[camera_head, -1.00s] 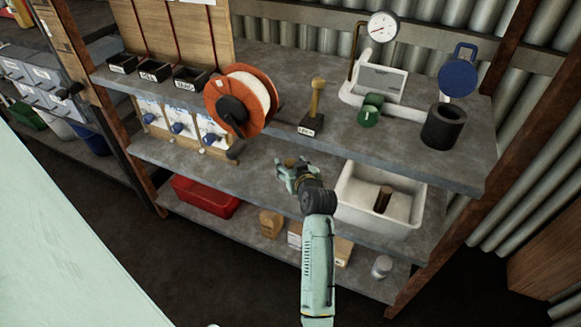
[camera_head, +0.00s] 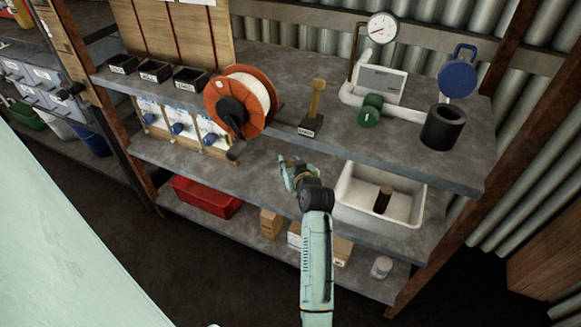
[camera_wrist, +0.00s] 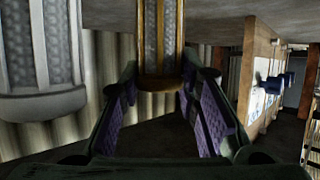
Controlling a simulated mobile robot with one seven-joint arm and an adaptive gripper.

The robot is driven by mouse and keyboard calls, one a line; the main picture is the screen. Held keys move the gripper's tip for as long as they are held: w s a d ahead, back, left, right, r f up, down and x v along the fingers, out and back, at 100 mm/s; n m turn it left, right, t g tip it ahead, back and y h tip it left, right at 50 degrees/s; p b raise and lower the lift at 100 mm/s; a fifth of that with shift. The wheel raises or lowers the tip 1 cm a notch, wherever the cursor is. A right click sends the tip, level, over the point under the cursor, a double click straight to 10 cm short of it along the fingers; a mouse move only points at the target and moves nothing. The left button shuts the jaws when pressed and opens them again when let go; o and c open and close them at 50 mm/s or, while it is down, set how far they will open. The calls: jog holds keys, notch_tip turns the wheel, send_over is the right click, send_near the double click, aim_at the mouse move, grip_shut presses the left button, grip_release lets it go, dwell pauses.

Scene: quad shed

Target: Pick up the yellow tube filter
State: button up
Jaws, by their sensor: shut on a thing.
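In the wrist view the yellow tube filter (camera_wrist: 160,40) hangs upright at the top centre, a grey mesh body in a yellow-gold frame. My gripper (camera_wrist: 160,84) is shut on its lower part, with one finger on each side. The filter's upper end is cut off by the picture's edge. A similar tube filter with a pale silver frame (camera_wrist: 42,50) stands at the left, apart from my fingers. In the head view my gripper (camera_head: 288,172) is at the middle shelf, below the upper shelf; the filter is hard to make out there.
The upper shelf (camera_head: 300,65) carries an orange cable reel (camera_head: 212,95), a pipe with a gauge (camera_head: 382,27) and a dark cylinder (camera_head: 442,128). A white basin (camera_head: 345,190) stands right of my gripper. A red bin (camera_head: 205,197) and boxes (camera_head: 271,223) are below.

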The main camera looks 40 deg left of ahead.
jog(key=shift+c, duration=1.4)
